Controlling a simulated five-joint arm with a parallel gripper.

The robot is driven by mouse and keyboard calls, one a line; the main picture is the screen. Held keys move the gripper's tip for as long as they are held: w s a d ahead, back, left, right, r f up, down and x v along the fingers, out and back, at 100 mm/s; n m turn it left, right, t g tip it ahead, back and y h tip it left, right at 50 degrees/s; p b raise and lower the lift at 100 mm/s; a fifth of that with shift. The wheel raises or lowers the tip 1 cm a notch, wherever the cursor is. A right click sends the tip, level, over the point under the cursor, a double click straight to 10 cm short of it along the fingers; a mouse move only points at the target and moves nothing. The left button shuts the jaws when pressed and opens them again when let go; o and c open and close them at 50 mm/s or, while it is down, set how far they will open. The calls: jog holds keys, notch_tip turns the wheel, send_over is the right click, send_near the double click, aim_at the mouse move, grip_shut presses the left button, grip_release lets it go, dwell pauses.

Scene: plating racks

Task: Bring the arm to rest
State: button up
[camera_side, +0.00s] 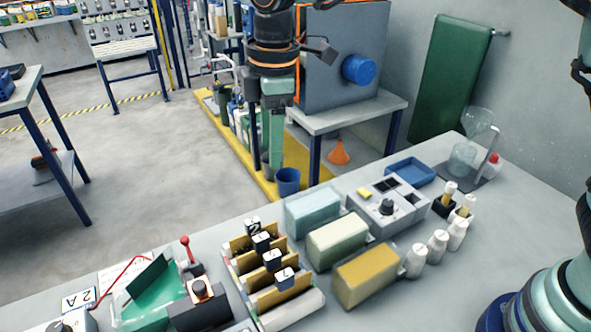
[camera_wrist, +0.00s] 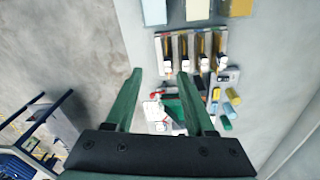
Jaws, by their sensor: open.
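My gripper (camera_side: 267,168) hangs pointing down in the upper middle of the side view, high beyond the bench's back edge. Its two green fingers are apart with nothing between them. In the wrist view the open fingers (camera_wrist: 160,78) reach up over the bench from above. The rack (camera_side: 262,318) stands on the bench with several numbered, brown-plated holders in its slots. The rack also shows in the wrist view (camera_wrist: 161,48), past the fingertips. My gripper touches nothing that I can see.
Three tanks, light blue (camera_side: 313,212), pale green (camera_side: 337,240) and yellow (camera_side: 366,274), stand right of the rack. A grey instrument (camera_side: 386,210), white bottles (camera_side: 438,245) and a blue tray (camera_side: 411,171) are farther right. A red-knobbed lever (camera_side: 186,250) stands left of the rack.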

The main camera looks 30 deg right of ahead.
jog(key=s+d+r+m+t, duration=0.2)
jog(key=s+d+m, duration=0.25)
jog(key=d, duration=0.55)
jog(key=s+d+r+m+t, duration=0.25)
jog(key=d+m, duration=0.35)
jog(key=d, duration=0.3)
jog(key=s+d+f+m, duration=0.2)
jog(key=s+d+m, duration=0.3)
jog(key=s+d, duration=0.1)
jog(key=shift+f, duration=0.35)
